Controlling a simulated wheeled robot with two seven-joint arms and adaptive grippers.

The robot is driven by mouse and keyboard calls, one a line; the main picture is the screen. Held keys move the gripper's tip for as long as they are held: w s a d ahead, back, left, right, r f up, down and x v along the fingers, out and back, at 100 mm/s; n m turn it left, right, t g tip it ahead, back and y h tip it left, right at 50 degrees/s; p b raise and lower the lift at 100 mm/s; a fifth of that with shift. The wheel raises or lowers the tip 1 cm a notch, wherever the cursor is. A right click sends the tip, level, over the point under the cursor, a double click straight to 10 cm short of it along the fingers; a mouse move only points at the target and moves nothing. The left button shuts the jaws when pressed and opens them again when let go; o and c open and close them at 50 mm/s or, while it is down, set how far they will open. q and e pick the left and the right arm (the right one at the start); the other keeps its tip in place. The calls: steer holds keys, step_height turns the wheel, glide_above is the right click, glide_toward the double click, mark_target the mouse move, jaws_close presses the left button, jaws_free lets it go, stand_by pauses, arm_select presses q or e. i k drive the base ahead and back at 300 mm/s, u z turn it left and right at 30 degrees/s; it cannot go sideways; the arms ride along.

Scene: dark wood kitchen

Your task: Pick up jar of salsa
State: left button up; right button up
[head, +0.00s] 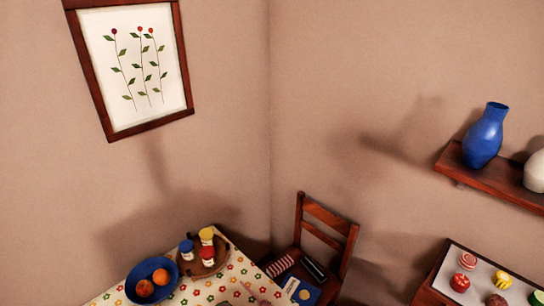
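Several small jars stand on a round brown tray (195,270) on the table at the bottom of the head view. One jar has a blue lid (187,245), one a yellow lid (206,233), and one a red lid (207,252). They are too small for me to read labels, so I cannot tell which is the jar of salsa. The jars stand close together, and the red-lidded one partly covers the yellow-lidded one. Neither of my grippers is in view.
A blue bowl (133,287) with oranges sits left of the tray on the flowered tablecloth (235,284). A wooden chair (329,217) holding several items stands right of the table.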

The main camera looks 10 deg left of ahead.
mark_target(207, 253)
steer(key=k, duration=1.65)
steer(key=z, duration=0.4)
steer(key=i, duration=2.35)
steer(key=u, duration=0.75)
steer(key=i, duration=0.35)
steer(key=u, duration=2.55)
